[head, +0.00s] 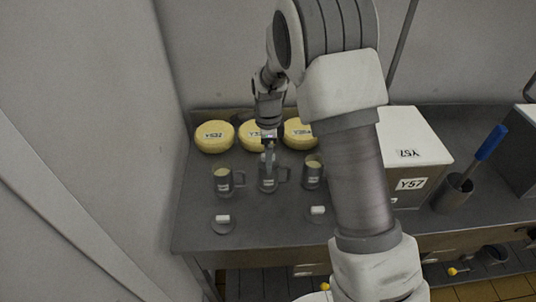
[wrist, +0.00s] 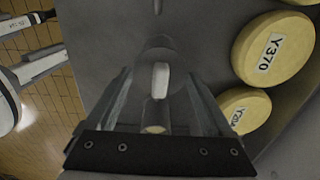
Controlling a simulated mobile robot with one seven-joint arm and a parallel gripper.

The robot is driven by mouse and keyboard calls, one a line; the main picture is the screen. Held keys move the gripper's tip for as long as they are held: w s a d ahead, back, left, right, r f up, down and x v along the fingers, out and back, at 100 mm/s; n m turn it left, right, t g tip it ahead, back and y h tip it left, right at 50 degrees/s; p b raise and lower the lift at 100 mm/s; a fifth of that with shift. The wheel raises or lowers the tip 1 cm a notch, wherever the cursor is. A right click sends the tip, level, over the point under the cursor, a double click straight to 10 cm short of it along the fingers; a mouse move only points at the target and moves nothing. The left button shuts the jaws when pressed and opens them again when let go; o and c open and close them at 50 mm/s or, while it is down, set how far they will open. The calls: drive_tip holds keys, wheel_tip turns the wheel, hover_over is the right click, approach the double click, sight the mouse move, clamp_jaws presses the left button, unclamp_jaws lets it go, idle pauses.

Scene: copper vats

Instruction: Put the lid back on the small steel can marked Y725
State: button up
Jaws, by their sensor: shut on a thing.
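Three small steel cans with side handles stand in a row on the grey counter: a left can (head: 222,184), a middle can (head: 267,184) and a right can (head: 312,178). Their labels are too small to read. The left and right cans are open, with yellowish contents. My gripper (head: 268,157) points down at the middle can and hides its top. In the wrist view my gripper (wrist: 160,82) is shut on a grey lid with a pale knob (wrist: 161,80). I cannot tell whether this lid touches the can.
Two loose lids, a left one (head: 222,226) and a right one (head: 317,212), lie in front of the cans. Yellow cheese wheels (head: 214,137) stand behind. A white box (head: 415,150) and a steel pot (head: 452,194) with a blue-handled tool stand right. A wall closes the left.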

drive_tip(key=o, duration=1.1)
drive_tip(key=shift+r+p, duration=2.5)
drive_tip(key=shift+r, duration=1.05)
drive_tip(key=shift+c, duration=0.2)
clamp_jaws()
